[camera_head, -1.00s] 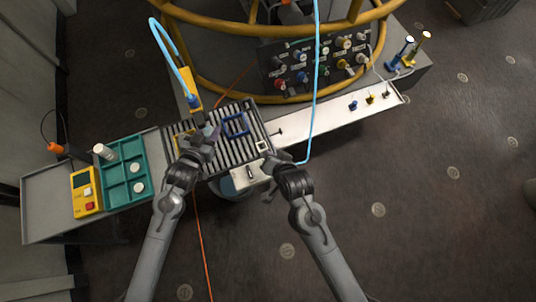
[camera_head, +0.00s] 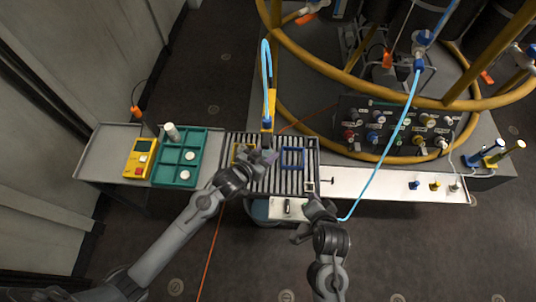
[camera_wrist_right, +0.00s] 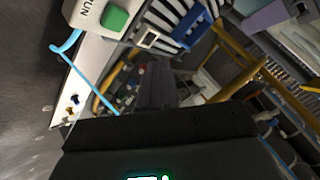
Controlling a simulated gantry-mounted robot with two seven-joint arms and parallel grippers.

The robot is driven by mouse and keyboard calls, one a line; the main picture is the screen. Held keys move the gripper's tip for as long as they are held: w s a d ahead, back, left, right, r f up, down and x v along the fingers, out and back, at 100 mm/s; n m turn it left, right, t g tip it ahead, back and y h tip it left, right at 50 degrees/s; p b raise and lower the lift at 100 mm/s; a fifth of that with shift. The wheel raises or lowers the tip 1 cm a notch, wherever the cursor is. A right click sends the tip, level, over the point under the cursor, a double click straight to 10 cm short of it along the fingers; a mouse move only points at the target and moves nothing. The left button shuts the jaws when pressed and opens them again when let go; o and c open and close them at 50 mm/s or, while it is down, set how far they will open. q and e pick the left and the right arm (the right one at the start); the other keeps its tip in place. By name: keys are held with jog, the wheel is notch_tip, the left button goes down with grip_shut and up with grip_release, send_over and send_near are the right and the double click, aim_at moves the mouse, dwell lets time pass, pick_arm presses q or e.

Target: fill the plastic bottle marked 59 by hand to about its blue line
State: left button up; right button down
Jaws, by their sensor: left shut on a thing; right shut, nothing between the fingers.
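My left gripper (camera_head: 266,157) is over the slatted grate, just below the blue-tipped nozzle (camera_head: 267,123) on the yellow post. It is shut on a small purplish thing (camera_head: 271,154), mostly hidden by the fingers; no number or blue line on it can be read. My right gripper (camera_head: 310,203) is shut and empty by the grate's front right corner, beside the white box (camera_head: 288,208). In the right wrist view its dark fingers (camera_wrist_right: 156,85) are together, and the box (camera_wrist_right: 92,14) shows "RUN" and a green button (camera_wrist_right: 115,18).
Blue and yellow frames lie on the slatted grate (camera_head: 285,181). A teal tray (camera_head: 174,178) with white-capped containers and a yellow meter (camera_head: 140,158) stand left. A white shelf (camera_head: 385,185) extends right. Yellow rails (camera_head: 330,75) and a light-blue hose (camera_head: 396,140) cross the back.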

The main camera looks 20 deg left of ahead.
jog(key=shift+r, duration=2.45)
pick_arm(q)
jog(key=shift+s, duration=0.1)
pick_arm(e)
jog(key=shift+r, duration=0.1)
